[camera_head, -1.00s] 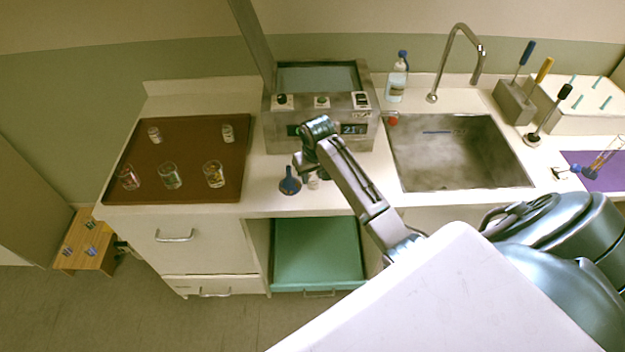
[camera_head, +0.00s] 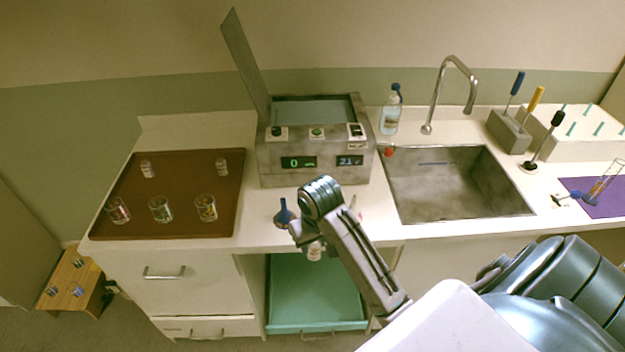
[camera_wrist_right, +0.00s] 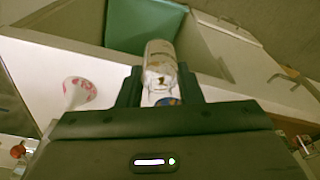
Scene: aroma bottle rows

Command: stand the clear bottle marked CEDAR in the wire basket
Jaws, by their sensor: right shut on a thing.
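My right gripper (camera_head: 306,240) is shut on a small clear bottle (camera_head: 314,251), held near the front edge of the counter, above the green drawer. In the right wrist view the bottle (camera_wrist_right: 160,65) lies between the two fingers of my right gripper (camera_wrist_right: 158,88). It is see-through with a pale label and a small dark mark; I cannot read a name on it. Several similar clear containers stand on the brown tray, one of them at its front right (camera_head: 206,208); their marks are too small to read. I see no wire basket. My left gripper is not in view.
The brown tray (camera_head: 185,180) lies on the counter's left. A blue flask-like thing (camera_head: 284,214) stands close beside my gripper. A metal machine with its lid raised (camera_head: 315,160) is behind. The sink (camera_head: 455,185) is to the right. A low wooden stool (camera_head: 75,285) stands at far left.

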